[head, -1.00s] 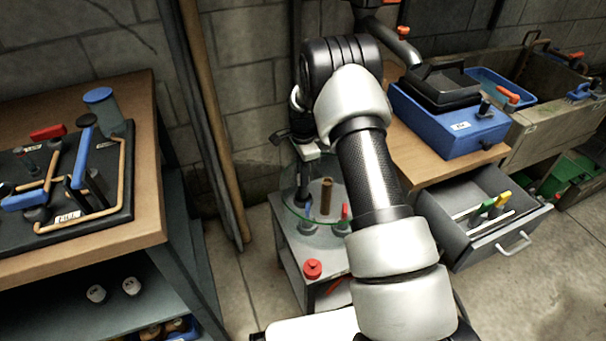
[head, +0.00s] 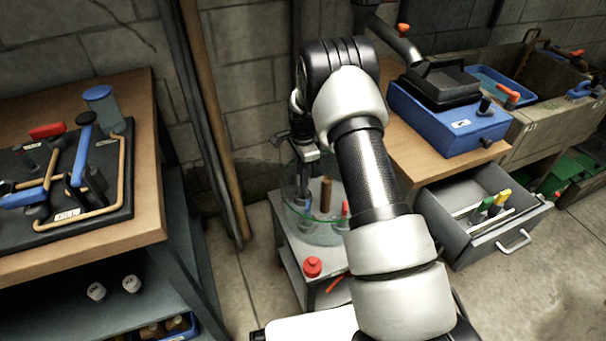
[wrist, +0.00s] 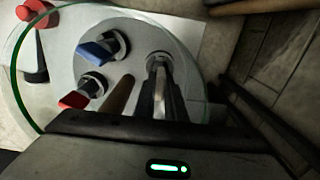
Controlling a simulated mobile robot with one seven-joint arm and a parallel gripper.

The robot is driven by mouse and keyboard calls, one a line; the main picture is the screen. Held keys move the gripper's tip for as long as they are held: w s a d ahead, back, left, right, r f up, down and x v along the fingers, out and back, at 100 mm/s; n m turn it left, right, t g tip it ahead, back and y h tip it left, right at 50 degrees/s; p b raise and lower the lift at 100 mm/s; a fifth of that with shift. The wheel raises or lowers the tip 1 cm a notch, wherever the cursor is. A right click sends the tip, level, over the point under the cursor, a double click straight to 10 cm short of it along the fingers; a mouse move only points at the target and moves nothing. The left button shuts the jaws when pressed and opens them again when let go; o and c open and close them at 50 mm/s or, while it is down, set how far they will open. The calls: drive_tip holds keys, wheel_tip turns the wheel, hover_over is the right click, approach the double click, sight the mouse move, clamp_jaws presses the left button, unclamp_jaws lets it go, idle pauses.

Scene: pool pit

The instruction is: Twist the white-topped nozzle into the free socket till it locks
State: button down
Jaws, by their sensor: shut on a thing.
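My gripper (head: 309,168) points down into a round glass bowl (head: 322,238); in the wrist view its fingers (wrist: 160,80) are shut on a thin upright thing, seemingly the nozzle. Its white top is hidden by the fingers. The lower end of the held nozzle stands over the grey round plate (wrist: 128,27) at a dark ring, and I cannot tell if it is seated. On the plate, a blue-topped nozzle (wrist: 97,50) and a red-topped nozzle (wrist: 76,98) sit in sockets left of my gripper.
A brown post (wrist: 118,97) rises close beside my fingers, also in the head view (head: 325,194). A red knob (head: 312,267) stands on the stand's front. A workbench (head: 150,190) is at left; an open drawer (head: 490,248) and a blue box (head: 450,125) are at right.

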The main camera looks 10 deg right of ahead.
drive_tip(key=shift+f, duration=0.7)
idle(0.6)
drive_tip(key=n, duration=0.5)
drive_tip(key=shift+n, duration=0.3)
drive_tip(key=n, duration=0.7)
drive_tip(key=c, duration=1.7)
unclamp_jaws()
drive_tip(key=shift+c, duration=0.2)
drive_tip(key=shift+r, duration=0.1)
